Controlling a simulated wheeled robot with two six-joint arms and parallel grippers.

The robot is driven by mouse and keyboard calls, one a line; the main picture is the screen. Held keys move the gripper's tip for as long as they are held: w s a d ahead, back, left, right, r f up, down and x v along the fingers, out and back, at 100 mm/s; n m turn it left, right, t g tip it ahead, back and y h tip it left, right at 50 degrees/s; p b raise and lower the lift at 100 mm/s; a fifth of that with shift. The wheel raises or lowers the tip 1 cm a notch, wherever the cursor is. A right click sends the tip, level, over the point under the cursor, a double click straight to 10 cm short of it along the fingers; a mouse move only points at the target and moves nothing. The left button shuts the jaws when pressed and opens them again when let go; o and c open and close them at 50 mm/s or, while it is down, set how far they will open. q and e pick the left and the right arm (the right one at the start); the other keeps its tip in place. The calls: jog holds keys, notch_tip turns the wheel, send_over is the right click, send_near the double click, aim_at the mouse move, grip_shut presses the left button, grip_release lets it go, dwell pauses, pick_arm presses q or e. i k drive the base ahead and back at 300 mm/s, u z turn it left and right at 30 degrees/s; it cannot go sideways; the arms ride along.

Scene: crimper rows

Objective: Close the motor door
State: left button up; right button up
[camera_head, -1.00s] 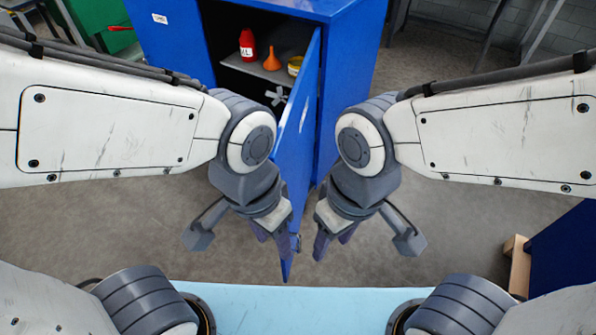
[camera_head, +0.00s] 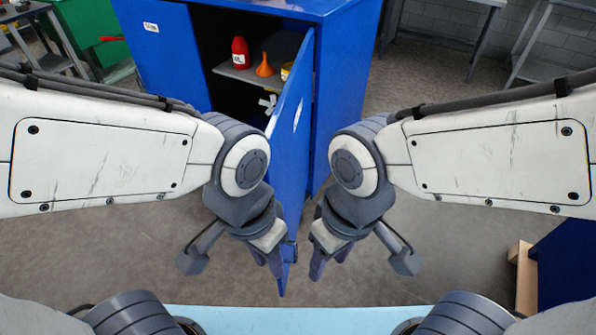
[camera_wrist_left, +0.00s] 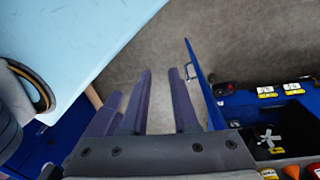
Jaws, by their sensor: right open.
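The blue cabinet door (camera_head: 296,130) stands swung open, seen nearly edge-on in the head view, its free edge toward me. It also shows in the left wrist view (camera_wrist_left: 205,95). My right gripper (camera_head: 328,264) is open and empty, right of the door with a gap between.
The blue cabinet (camera_head: 345,85) holds a red bottle (camera_head: 240,53), an orange funnel (camera_head: 265,66) and a yellow can (camera_head: 287,71) on a shelf. A white fan-like part (camera_head: 268,102) is below. Grey floor (camera_head: 440,230) is clear on the right.

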aim_at(288, 130)
jog(key=u, duration=0.45)
jog(key=k, duration=1.05)
jog(key=z, duration=0.2)
jog(key=i, duration=0.6)
jog(key=z, duration=0.6)
